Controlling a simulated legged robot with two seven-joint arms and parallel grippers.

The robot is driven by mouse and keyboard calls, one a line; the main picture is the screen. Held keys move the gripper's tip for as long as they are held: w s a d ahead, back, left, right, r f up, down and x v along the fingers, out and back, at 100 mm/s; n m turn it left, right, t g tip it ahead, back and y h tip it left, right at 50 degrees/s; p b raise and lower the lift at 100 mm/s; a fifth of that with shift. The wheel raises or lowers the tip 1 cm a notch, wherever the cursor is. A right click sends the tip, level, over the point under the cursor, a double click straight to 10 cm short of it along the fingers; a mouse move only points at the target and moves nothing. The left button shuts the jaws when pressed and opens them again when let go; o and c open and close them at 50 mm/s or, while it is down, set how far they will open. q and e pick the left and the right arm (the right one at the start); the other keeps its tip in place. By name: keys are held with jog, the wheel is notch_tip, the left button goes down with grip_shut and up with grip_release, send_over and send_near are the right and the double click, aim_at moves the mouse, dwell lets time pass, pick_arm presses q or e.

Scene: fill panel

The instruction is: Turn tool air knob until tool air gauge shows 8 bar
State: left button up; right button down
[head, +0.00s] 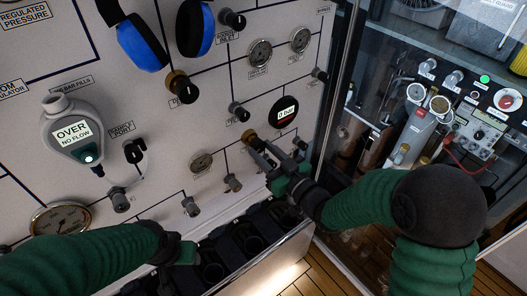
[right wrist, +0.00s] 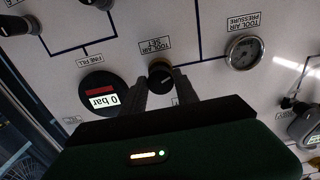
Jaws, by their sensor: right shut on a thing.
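The tool air knob (right wrist: 160,70), a dark round knob under an upside-down "TOOL AIR SET" label, sits between my right gripper's fingertips (right wrist: 161,86) in the right wrist view. In the head view my right gripper (head: 260,146) reaches the panel from the right and is shut on this knob, which shows a brassy edge (head: 250,136). The tool air gauge (right wrist: 243,52) is a small round dial beside the knob; it also shows in the head view (head: 201,162). Its needle is too small to read. My left gripper (head: 178,252) is low at the panel's bottom edge; its fingers are unclear.
A black round display (head: 284,112) reading "0 bar" is close to my right gripper. A grey flow meter (head: 72,130) reads "OVER NO FLOW". Blue ear defenders (head: 142,45) hang above. A dark rack (head: 240,245) lies below the panel, and a glass-fronted cabinet stands right.

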jog(key=n+b, duration=0.1)
jog(key=b, duration=0.1)
jog(key=n+b, duration=0.2)
jog(key=shift+w+d+f, duration=0.1)
jog(key=shift+f, duration=0.25)
jog(key=shift+r+n+b, duration=0.3)
jog(key=shift+n+b, duration=0.3)
jog(key=shift+b, duration=0.05)
jog(key=shift+r, duration=0.1)
jog(key=c, duration=1.3)
grip_release()
jog(key=o, duration=0.4)
jog(key=shift+w, duration=0.1)
jog(key=shift+c, duration=0.2)
